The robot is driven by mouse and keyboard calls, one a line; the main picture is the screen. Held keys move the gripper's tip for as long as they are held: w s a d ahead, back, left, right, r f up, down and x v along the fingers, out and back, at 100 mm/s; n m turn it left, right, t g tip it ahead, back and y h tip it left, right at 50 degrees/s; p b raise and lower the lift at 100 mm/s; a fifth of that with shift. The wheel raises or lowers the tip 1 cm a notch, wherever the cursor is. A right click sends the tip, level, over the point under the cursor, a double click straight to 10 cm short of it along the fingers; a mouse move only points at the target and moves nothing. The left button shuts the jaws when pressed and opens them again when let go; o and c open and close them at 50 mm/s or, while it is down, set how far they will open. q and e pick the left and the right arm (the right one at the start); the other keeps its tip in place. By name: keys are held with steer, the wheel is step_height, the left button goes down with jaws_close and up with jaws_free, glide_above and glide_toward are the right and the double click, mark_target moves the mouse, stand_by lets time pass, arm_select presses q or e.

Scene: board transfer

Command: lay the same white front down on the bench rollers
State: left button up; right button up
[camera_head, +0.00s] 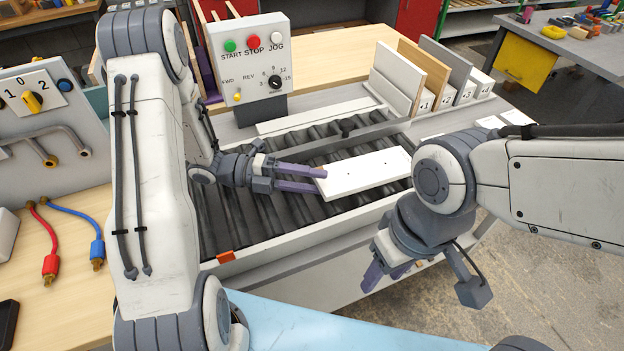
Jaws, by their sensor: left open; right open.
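A white front (362,172) lies flat on the dark bench rollers (262,214), toward their right end. Small dark holes show on its upper face. My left gripper (322,181) is open over the rollers, with its purple fingers at the left end of the white front. Whether the fingers touch the front I cannot tell. My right gripper (386,277) is open and empty, pointing down in front of the bench's near rail. Part of the front's right end is close behind my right arm.
A control box (250,62) with START, STOP and JOG buttons stands behind the rollers. Upright panels (398,78) stand in a rack at back right. A wooden table with red and blue hoses (92,236) is at left. An orange piece (226,257) sits on the near rail.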

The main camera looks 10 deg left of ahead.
arm_select(q)
steer(key=shift+f, duration=0.1)
steer(key=shift+r+y+p, duration=0.35)
steer(key=shift+y+p, duration=0.35)
steer(key=shift+p, duration=0.35)
steer(key=y+p, duration=0.2)
steer(key=p, duration=0.1)
steer(key=y+p, duration=0.2)
steer(key=shift+a+r+g, duration=0.25)
steer(key=shift+a+g, duration=0.05)
steer(key=y+p, duration=0.1)
steer(key=p, duration=0.1)
steer(key=y+p, duration=0.4)
steer(key=p, duration=0.1)
steer(key=shift+a+r+g, duration=0.2)
steer(key=shift+r+g, duration=0.1)
steer(key=shift+a+f+y+p, duration=0.1)
steer(key=shift+f+y+p, duration=0.05)
steer(key=shift+y+p, duration=0.15)
